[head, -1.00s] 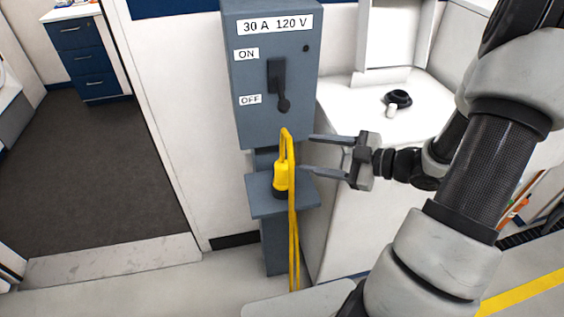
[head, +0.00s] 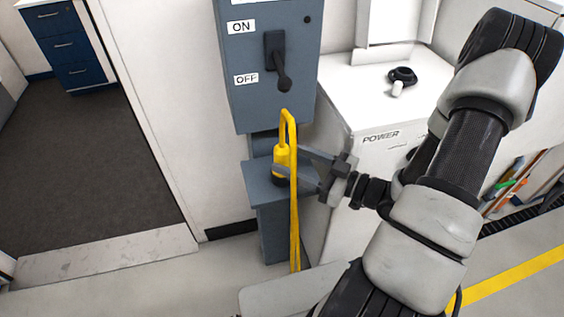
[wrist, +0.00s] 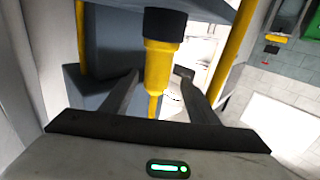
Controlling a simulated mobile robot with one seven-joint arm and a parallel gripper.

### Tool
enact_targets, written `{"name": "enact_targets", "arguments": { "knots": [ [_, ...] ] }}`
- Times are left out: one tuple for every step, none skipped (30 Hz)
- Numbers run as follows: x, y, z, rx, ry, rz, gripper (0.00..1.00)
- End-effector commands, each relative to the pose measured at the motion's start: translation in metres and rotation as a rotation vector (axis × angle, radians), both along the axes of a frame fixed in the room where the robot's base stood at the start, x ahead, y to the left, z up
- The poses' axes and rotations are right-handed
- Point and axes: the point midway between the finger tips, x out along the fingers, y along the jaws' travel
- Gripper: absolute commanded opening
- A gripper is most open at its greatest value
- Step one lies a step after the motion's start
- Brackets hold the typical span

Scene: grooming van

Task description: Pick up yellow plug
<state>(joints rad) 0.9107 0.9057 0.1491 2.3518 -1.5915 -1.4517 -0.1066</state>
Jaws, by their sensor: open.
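The yellow plug (head: 281,156) stands upright on the small grey shelf (head: 255,186) below the grey switch box, with its yellow cable looping up and hanging down in front. My gripper (head: 290,162) is open at the plug, reaching in from the right, with its fingers at about the plug's height. In the wrist view the plug (wrist: 160,52), with a black end, appears between the two open fingers (wrist: 153,85). I cannot tell whether either finger touches it.
The grey switch box (head: 262,100) with a black lever (head: 280,65) hangs just above. A white cabinet marked POWER (head: 372,150) stands to the right, with a black round part (head: 402,76) on top. A doorway with dark floor (head: 85,170) opens at left.

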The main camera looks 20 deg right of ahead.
Motion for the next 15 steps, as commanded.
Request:
{"name": "enact_targets", "arguments": {
  "knots": [
    [0.005, 0.006, 0.000, 0.001, -0.001, 0.003, 0.54],
    [0.007, 0.008, 0.000, 0.000, 0.000, 0.003, 0.54],
    [0.010, 0.010, 0.000, -0.001, 0.001, 0.001, 0.54],
    [0.012, 0.012, 0.000, -0.001, 0.001, 0.000, 0.54],
    [0.013, 0.013, 0.000, -0.001, 0.001, 0.001, 0.54],
    [0.014, 0.014, 0.000, -0.001, 0.001, 0.001, 0.54],
    [0.015, 0.015, 0.000, -0.001, 0.001, 0.001, 0.54],
    [0.017, 0.016, -0.001, -0.001, 0.001, 0.001, 0.54],
    [0.020, 0.019, -0.001, -0.001, -0.001, 0.002, 0.54],
    [0.023, 0.021, -0.001, -0.001, -0.001, 0.003, 0.54],
    [0.027, 0.024, -0.002, -0.001, -0.001, 0.003, 0.54],
    [0.033, 0.028, -0.002, -0.001, -0.002, 0.003, 0.54],
    [0.036, 0.031, -0.003, -0.001, -0.001, 0.004, 0.54],
    [0.040, 0.034, -0.003, -0.001, -0.001, 0.003, 0.54],
    [0.044, 0.038, -0.003, -0.001, -0.001, 0.003, 0.54]
  ]
}}
